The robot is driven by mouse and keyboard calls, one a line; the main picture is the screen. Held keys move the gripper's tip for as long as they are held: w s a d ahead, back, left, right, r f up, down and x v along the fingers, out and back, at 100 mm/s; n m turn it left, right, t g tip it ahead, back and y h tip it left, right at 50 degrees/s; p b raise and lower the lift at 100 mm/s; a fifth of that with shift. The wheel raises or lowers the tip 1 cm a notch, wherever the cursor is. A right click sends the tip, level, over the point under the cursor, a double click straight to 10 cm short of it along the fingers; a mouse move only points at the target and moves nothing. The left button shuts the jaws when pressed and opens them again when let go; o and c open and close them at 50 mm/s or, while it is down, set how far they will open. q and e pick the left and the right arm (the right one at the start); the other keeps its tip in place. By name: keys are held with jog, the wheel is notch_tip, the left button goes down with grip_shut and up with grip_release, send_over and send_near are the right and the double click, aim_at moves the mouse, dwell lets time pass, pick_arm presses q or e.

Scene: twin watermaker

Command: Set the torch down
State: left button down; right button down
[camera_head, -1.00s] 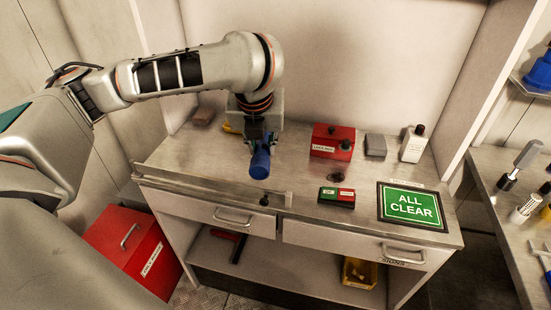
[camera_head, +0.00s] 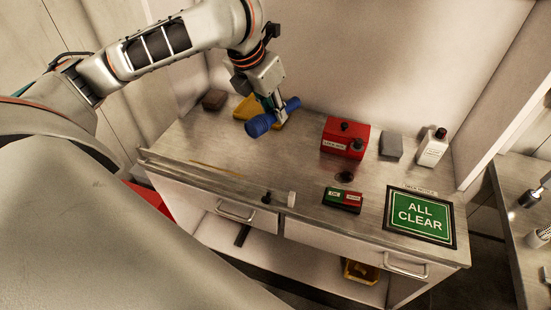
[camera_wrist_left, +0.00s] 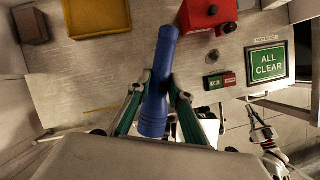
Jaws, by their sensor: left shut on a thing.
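The torch is a blue cylinder (camera_head: 262,124) with a wider head. It lies crosswise in my left gripper (camera_head: 276,115), above the left part of the grey worktop (camera_head: 215,150). The gripper is shut on it. In the left wrist view the torch (camera_wrist_left: 158,80) runs up between the two green-sided fingers (camera_wrist_left: 155,105). I cannot tell from these frames whether the torch touches the worktop. My right gripper is not clearly in the head view; an arm part shows at the lower right of the left wrist view.
A yellow item (camera_head: 246,107) and a brown block (camera_head: 214,100) sit behind the torch. To the right are a red box with black knobs (camera_head: 345,137), a grey block (camera_head: 391,146), a white bottle (camera_head: 431,150), a red-green button box (camera_head: 342,200) and the ALL CLEAR sign (camera_head: 419,213).

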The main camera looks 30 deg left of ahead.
pick_arm(q)
send_over(278, 164)
jog(key=s, duration=0.2)
jog(key=f, duration=1.2)
jog(key=shift+w+a+f, duration=0.1)
jog(key=shift+w+a, duration=0.05)
jog(key=shift+w, duration=0.05)
jog(key=shift+f, duration=2.3)
jog(key=c, duration=1.8)
grip_release()
jog(key=shift+f, duration=0.1)
jog(key=shift+v, duration=6.15)
